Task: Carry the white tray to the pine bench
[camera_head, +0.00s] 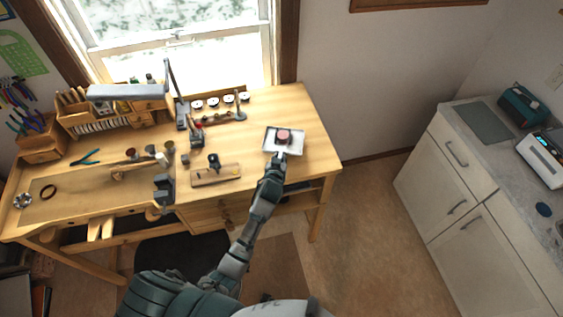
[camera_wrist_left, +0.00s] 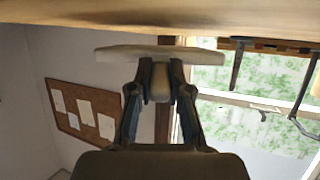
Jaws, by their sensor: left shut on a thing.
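The white tray (camera_head: 270,148) is over the right end of the pine bench (camera_head: 310,120), level, with a small reddish round thing (camera_head: 284,136) on it. My left gripper (camera_head: 279,157) is shut on the tray's near edge. In the left wrist view, which is upside down, the tray (camera_wrist_left: 115,52) shows edge-on between my left fingertips (camera_wrist_left: 160,70). A strip of wall shows there between the tray and the bench wood (camera_wrist_left: 120,15), so it looks held slightly above the top. My right gripper is not in view.
A wooden block with a dark tool (camera_head: 213,172) lies left of the tray. A dark stand (camera_head: 240,108) and several small round tins (camera_head: 213,102) are behind it. The bench corner right of the tray is bare. A white cabinet (camera_head: 458,170) stands far right.

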